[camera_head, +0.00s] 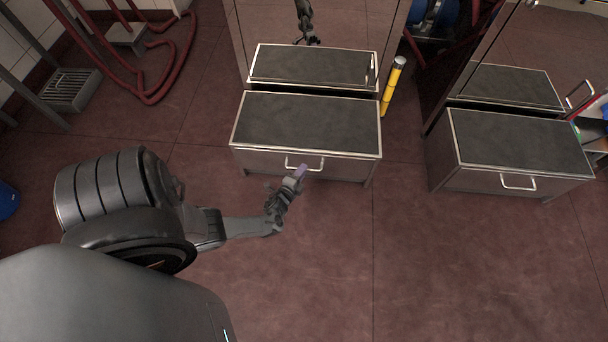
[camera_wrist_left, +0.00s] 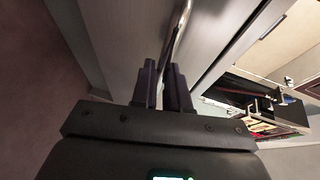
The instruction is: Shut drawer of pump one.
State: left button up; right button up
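Two steel units with dark tops stand on the floor in the head view; no label shows which is pump one. The left unit's drawer front (camera_head: 268,162) has a bar handle (camera_head: 317,167). My left gripper (camera_head: 300,172) is at the left part of this handle. In the left wrist view the metal handle bar (camera_wrist_left: 182,30) runs down between the two dark fingers of the left gripper (camera_wrist_left: 163,75). Only a narrow gap shows between them, and they look closed around the bar. The fingers hide the bar's lower part. My right gripper is not in view.
The right unit's drawer front (camera_head: 480,181) has a similar handle (camera_head: 518,182). A yellow post (camera_head: 393,86) stands between the units. Red hoses (camera_head: 152,97) lie at the upper left. The floor in front of the drawers is clear.

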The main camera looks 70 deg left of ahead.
pick_arm(q)
jog(key=o, duration=0.4)
jog(key=shift+w+a, duration=0.15)
jog(key=shift+a, duration=0.1)
jog(key=p+v, duration=0.5)
jog(key=v, duration=0.6)
